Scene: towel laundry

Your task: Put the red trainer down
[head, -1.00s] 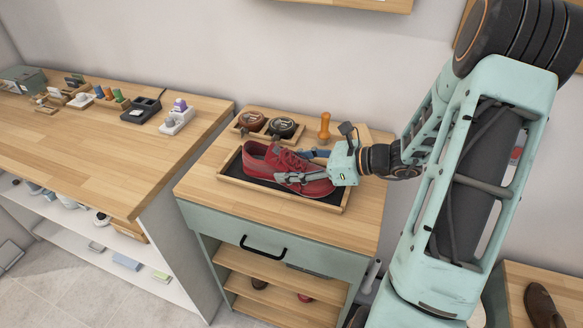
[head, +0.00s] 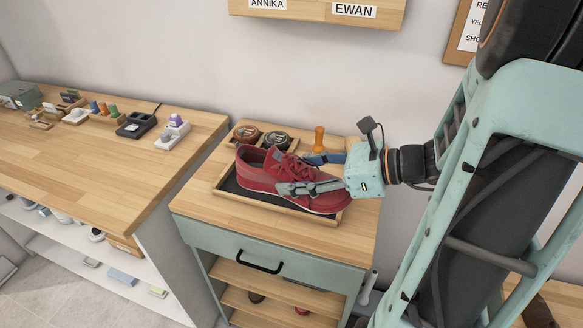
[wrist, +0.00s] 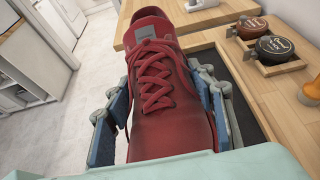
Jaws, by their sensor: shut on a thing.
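The red trainer (head: 283,176) is held over the black-matted wooden tray (head: 278,207) on the small cabinet's top, its heel to the left and its toe to the right. It appears raised a little off the mat; the exact gap under the sole is hard to tell. My gripper (head: 310,186) comes from the right and is shut on the trainer, with a finger along each side of its front part. In the wrist view the trainer (wrist: 155,88), with its red laces, lies between both fingers. Its sole is hidden there.
Two polish tins (head: 276,140) and an orange-handled tool (head: 319,138) stand behind the tray. A wooden workbench (head: 105,165) with small items is to the left. The cabinet (head: 250,250) has a drawer and open shelves below. A labelled wall shelf (head: 315,14) hangs above.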

